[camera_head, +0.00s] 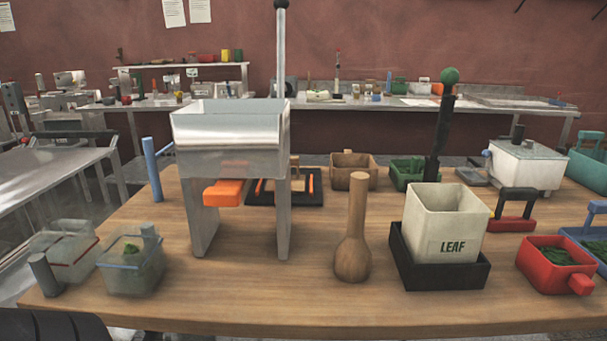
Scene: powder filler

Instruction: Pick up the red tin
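The red tin (534,272) is at the right of the wooden table, near its front edge. It is an open, squarish red box with green leafy stuff inside and a red knob-like handle (580,284) sticking out at its front right. It stands upright. Neither of my grippers shows in the head view.
A cream LEAF box (446,222) in a black tray (440,277) stands left of the tin. A red-based, black-handled tool (514,217) is behind it, and a blue tray (573,238) is close on its right. A wooden pestle (353,245) and a metal hopper (231,145) stand further left.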

